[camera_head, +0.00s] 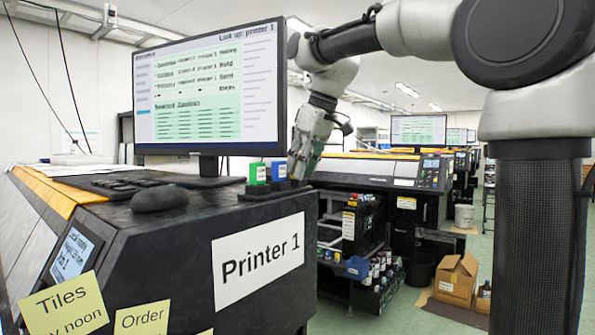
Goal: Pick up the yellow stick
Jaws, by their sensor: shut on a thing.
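My gripper (297,174) points down at the right end of a dark holder (262,190) on top of the black printer. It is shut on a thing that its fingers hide. A green stick (257,172) and a blue stick (278,171) stand upright in the holder, just left of the fingers. I see no yellow stick; whether the hidden thing is yellow I cannot tell.
A keyboard (125,185) and mouse (160,198) lie left on the printer (170,245). Right of the printer are a shelf of bottles (375,280) and a cardboard box (457,277).

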